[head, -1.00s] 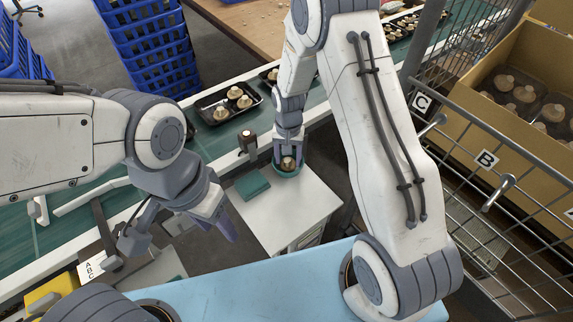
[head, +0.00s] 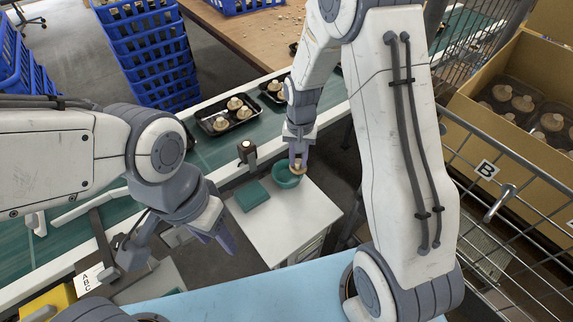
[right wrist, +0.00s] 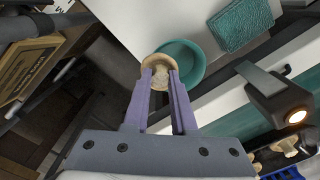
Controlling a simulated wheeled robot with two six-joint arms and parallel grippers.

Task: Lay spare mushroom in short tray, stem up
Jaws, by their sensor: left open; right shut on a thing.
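My right gripper (head: 298,163) is shut on a mushroom (head: 299,169), held just above the right side of a teal bowl (head: 284,178) on the white table. In the right wrist view the mushroom (right wrist: 156,66) sits between the purple fingertips (right wrist: 160,74), its stem facing the camera, overlapping the bowl (right wrist: 190,64). A black tray (head: 222,118) on the green conveyor holds several mushrooms, with an open patch at its front left. Another black tray (head: 268,97) with mushrooms lies behind it, partly hidden by my right arm. My left gripper (head: 217,240) is open and empty, left of the white table.
A folded teal cloth (head: 251,196) lies on the white table (head: 290,222) beside the bowl. A dark post-like device (head: 247,152) stands at the conveyor edge. A wire cage (head: 500,215) and a cardboard box (head: 520,70) of packed mushrooms are at right. Blue crates (head: 150,50) stand behind the conveyor.

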